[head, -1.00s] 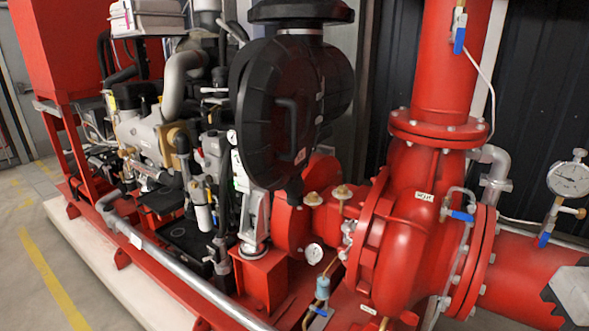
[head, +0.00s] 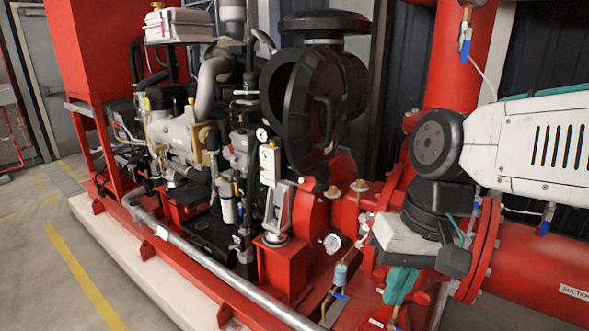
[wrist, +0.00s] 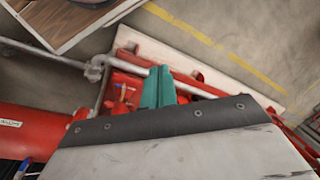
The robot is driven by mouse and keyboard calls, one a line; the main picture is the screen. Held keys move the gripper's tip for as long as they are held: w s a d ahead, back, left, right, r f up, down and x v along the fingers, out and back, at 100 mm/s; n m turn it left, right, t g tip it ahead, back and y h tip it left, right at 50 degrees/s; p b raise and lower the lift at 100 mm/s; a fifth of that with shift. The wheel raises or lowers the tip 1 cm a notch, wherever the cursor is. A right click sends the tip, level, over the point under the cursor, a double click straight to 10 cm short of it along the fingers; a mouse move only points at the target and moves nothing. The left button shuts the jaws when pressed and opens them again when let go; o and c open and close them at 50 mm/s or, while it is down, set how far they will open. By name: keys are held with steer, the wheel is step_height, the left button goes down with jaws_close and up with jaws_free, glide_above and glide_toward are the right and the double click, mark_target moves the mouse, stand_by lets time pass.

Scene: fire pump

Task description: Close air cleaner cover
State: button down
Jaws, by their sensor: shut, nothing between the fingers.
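The air cleaner is a black round housing (head: 277,88) in the upper middle of the head view. Its cover (head: 318,100), a black disc with a bar handle, stands ajar, with a dark gap showing at its left side. My gripper (head: 397,290) has teal fingers and is low and to the right of the cover, clearly apart from it, pointing down in front of the red pump. The fingers are shut and empty. In the wrist view the gripper (wrist: 160,78) points over the floor and red frame; the cover does not show there.
A grey pipe rail (head: 215,290) runs along the front of the red base. Gauges and small valves sit below the cover. A red suction pipe (head: 545,270) is at right. A wooden surface (wrist: 65,20) shows in the wrist view. The floor at left is clear.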

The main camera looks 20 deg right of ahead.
steer(key=w+a+m+y, duration=0.3)
steer(key=w+m+y, duration=0.2)
steer(key=m, duration=0.2)
steer(key=m+t+y, duration=0.5)
steer(key=m+t, duration=0.8)
steer(key=m, duration=0.4)
glide_toward(310, 162)
steer(key=x, duration=0.6)
steer(key=shift+w+a, duration=0.2)
steer(key=shift+w, duration=0.15)
